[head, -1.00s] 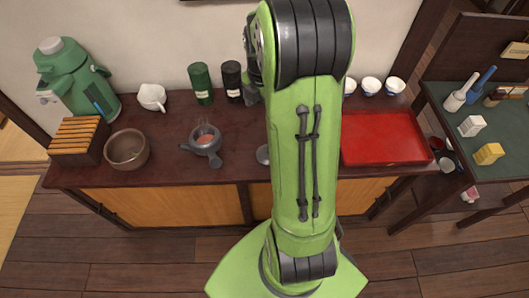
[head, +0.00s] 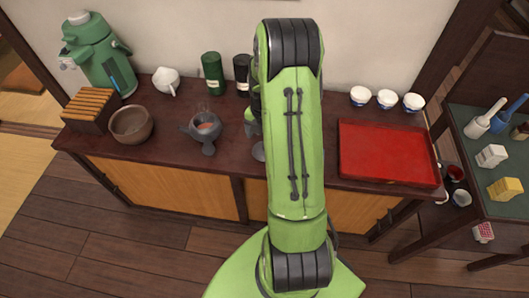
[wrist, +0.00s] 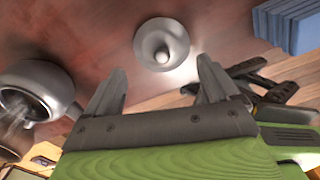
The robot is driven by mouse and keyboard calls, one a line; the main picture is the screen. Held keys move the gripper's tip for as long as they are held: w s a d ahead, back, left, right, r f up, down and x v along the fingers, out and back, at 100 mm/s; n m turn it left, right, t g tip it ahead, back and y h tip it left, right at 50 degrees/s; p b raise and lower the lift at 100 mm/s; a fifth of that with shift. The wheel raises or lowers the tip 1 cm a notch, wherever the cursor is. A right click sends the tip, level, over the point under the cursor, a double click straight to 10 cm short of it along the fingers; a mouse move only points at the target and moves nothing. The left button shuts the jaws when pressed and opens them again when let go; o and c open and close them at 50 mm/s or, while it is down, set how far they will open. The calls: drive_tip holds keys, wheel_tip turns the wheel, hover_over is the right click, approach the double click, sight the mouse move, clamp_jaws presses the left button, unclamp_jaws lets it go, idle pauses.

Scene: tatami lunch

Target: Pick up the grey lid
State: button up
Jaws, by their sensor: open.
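The grey lid (wrist: 162,45) is a round, shallow disc with a knob in its middle. It lies on the dark red-brown counter, knob facing the wrist camera. In the head view the lid (head: 258,151) is partly hidden behind my arm, just right of the grey teapot (head: 206,128). My gripper (wrist: 160,84) is open and empty, its two fingers spread wide. In the wrist view the lid shows beyond the fingertips, between their lines and apart from them. In the head view my arm mostly hides the gripper. The teapot (wrist: 42,88) is open and steaming, left of the fingers.
A brown bowl (head: 131,124), white pitcher (head: 166,80) and green canister (head: 213,73) stand left of the lid. A red tray (head: 388,152) and white cups (head: 387,98) are at right. A blue stack (wrist: 288,24) shows at the wrist view's upper right.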

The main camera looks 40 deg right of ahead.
wheel_tip(320, 180, down, 5)
drive_tip(key=shift+s+d+f+b, duration=0.15)
drive_tip(key=shift+b, duration=0.75)
drive_tip(key=c, duration=0.7)
drive_tip(key=shift+s, duration=0.1)
drive_tip(key=c, duration=0.6)
drive_tip(key=shift+c, duration=0.3)
